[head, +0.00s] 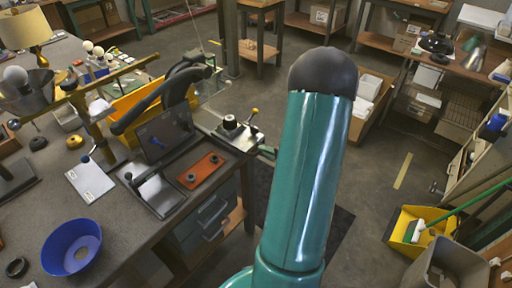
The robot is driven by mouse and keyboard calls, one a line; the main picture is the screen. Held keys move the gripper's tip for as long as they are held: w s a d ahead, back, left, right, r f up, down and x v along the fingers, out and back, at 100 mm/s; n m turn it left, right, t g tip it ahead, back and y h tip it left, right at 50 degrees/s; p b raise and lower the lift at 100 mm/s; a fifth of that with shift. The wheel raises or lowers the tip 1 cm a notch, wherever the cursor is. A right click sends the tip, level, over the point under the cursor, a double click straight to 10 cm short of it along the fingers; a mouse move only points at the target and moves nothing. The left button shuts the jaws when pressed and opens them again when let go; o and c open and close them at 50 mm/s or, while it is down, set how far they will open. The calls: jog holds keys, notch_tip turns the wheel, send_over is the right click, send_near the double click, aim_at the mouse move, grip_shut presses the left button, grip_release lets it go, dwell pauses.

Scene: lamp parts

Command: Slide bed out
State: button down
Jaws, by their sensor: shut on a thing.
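A dark bench machine with thick curved black arms (181,88) stands at the right part of the workbench. A dark upright panel (165,137) with a blue mark is on its front. A grey metal plate (163,198) lies low in front of the panel, with a dark bar-like part over its left side. An orange-brown plate (201,170) with two dark knobs lies to its right. I cannot tell for certain which of these is the bed, or how far out it is. My gripper does not show; only my teal arm link with its dark rounded joint is visible.
The workbench (122,234) also bears a blue bowl (71,247), a white sheet (90,181), a yellow bin (131,108) and a small lever device (238,131). A yellow dustpan (408,232) and grey bin (445,264) stand at right. Open floor lies beyond my arm.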

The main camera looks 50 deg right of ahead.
jog(key=shift+f+v, duration=0.2)
jog(key=shift+v, duration=0.85)
jog(key=shift+f, duration=0.1)
jog(key=c, duration=1.8)
grip_release()
jog(key=shift+s, duration=0.1)
jog(key=shift+o, duration=0.3)
jog(key=shift+s, duration=0.15)
jog(key=v, duration=1.3)
jog(key=shift+s, duration=0.15)
jog(key=shift+a, duration=0.1)
